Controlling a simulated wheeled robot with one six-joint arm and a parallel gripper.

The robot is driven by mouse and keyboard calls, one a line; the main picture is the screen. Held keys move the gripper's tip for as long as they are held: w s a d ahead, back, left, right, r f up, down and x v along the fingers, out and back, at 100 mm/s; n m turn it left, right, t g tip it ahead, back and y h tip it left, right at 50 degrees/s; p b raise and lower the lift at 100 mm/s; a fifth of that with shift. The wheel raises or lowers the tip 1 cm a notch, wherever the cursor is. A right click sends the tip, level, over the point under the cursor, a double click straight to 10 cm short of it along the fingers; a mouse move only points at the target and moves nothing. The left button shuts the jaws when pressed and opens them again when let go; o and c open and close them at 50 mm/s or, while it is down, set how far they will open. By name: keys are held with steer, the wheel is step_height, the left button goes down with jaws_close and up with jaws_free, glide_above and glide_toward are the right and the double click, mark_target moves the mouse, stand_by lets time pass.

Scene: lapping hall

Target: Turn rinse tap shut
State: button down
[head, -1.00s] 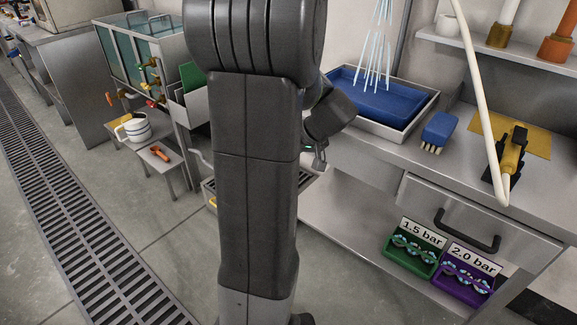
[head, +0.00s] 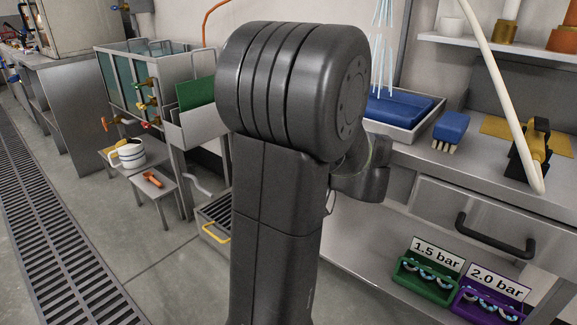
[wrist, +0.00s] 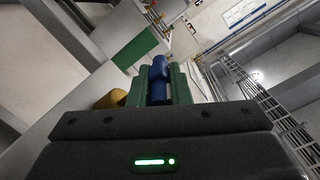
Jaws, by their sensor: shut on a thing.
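In the wrist view my gripper (wrist: 160,92) shows its two green fingers closed around a blue piece (wrist: 159,68). Its outline looks like a short rounded handle; I cannot tell for sure whether it belongs to the rinse tap. A yellow rounded thing (wrist: 112,98) shows to the left of the fingers. My gripper is hidden behind my arm in the head view.
A blue brush (head: 451,129) and a pale hose (head: 500,90) are on the right bench. Floor at left is clear.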

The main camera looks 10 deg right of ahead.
steer(key=shift+f+t+y, duration=0.1)
steer(key=shift+t+y, duration=0.4)
stand_by(0.3)
steer(key=c, duration=1.3)
jaws_free()
steer(key=shift+c, duration=0.2)
step_height(320, 180, up, 10)
steer(key=p, duration=0.4)
